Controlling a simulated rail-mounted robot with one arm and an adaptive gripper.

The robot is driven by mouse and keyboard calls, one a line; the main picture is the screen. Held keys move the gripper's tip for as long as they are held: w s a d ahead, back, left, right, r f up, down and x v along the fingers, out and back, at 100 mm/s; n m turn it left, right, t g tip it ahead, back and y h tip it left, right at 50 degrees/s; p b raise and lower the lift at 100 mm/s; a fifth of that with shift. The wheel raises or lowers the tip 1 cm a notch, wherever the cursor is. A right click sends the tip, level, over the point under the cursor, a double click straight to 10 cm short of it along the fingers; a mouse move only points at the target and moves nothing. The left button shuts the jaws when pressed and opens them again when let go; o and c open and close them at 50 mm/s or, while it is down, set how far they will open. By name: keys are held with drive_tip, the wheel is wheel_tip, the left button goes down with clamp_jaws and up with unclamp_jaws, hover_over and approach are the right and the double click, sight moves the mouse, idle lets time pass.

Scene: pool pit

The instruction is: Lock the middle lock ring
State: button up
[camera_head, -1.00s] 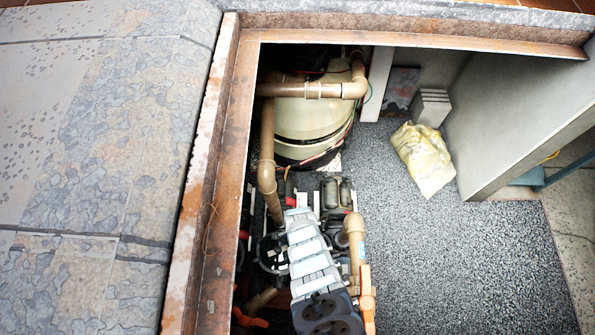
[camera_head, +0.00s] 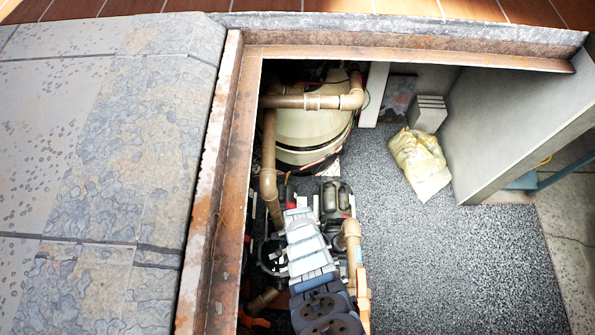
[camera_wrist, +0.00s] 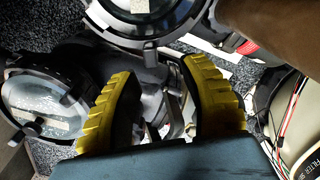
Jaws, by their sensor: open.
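In the wrist view several round lids with dark lock rings show. The ring at the top centre (camera_wrist: 120,29) lies between a ring with a clear lid at the left (camera_wrist: 22,128) and a partly visible rounded part at the upper right (camera_wrist: 226,37). It looks like the middle one and is cut off by the top edge. My gripper (camera_wrist: 160,82) has two yellow ribbed fingers spread apart, with nothing held between them. The fingertips are just below the top-centre ring in the picture; contact cannot be told. In the head view my arm hides most of the rings and the gripper; one dark ring (camera_head: 266,262) shows beside it.
A beige tank (camera_head: 310,130) with brown pipes (camera_head: 268,180) stands behind my arm. A rusty metal frame (camera_head: 222,215) edges the pit on the left. A yellowish bag (camera_head: 420,163) lies on the gravel (camera_head: 440,260), which is mostly clear at the right. A brown pipe crosses the wrist view's upper right.

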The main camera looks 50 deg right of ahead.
wheel_tip(320, 180, up, 14)
drive_tip(key=p, duration=1.4)
drive_tip(key=shift+r, duration=0.15)
idle(0.6)
idle(0.4)
